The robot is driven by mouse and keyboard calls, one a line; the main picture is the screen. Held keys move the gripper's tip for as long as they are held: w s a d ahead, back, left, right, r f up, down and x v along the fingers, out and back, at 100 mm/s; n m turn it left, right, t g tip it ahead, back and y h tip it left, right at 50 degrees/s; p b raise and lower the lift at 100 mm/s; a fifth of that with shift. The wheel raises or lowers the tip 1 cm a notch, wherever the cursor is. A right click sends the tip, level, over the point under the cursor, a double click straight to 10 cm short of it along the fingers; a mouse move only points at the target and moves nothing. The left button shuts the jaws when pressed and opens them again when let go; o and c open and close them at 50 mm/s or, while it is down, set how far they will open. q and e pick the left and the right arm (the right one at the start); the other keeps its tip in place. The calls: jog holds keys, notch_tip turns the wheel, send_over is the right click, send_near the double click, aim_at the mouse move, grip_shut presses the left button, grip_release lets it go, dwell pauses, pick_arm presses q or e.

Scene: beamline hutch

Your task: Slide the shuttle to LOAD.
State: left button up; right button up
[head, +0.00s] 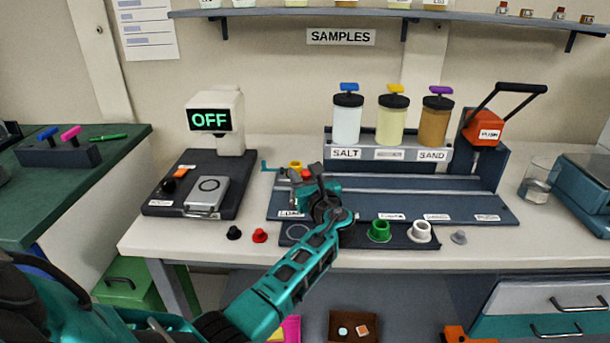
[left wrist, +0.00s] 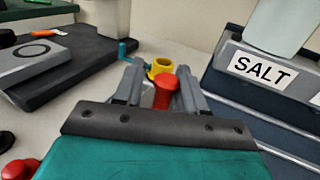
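The shuttle is mostly hidden behind my left gripper at the left end of the dark rail bed (head: 450,205). A red knob (head: 306,173) and a yellow cup (head: 296,165) show there. In the left wrist view the red knob (left wrist: 165,90) stands between the two fingers of my left gripper (left wrist: 158,92), with a gap visible on its left side. The yellow cup (left wrist: 160,66) is just behind it. My left gripper (head: 308,180) also shows in the head view, above the label that seems to read LOAD (head: 291,214). My right gripper is not in view.
A teal crank (head: 268,167) sticks out at the rail's left end. Salt (head: 347,120) and sand (head: 434,122) jars stand behind the rail. Green (head: 379,231) and white (head: 419,232) cups stand in front. A scale-like device reading OFF (head: 210,120) is at left.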

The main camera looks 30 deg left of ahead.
pick_arm(q)
jog(key=shift+s+d+f, duration=0.1)
jog(key=shift+f, duration=0.25)
jog(key=shift+s+d+f, duration=0.1)
jog(key=shift+d, duration=0.15)
jog(key=v, duration=1.2)
jog(key=shift+r+p, duration=0.35)
jog(key=shift+r, duration=0.05)
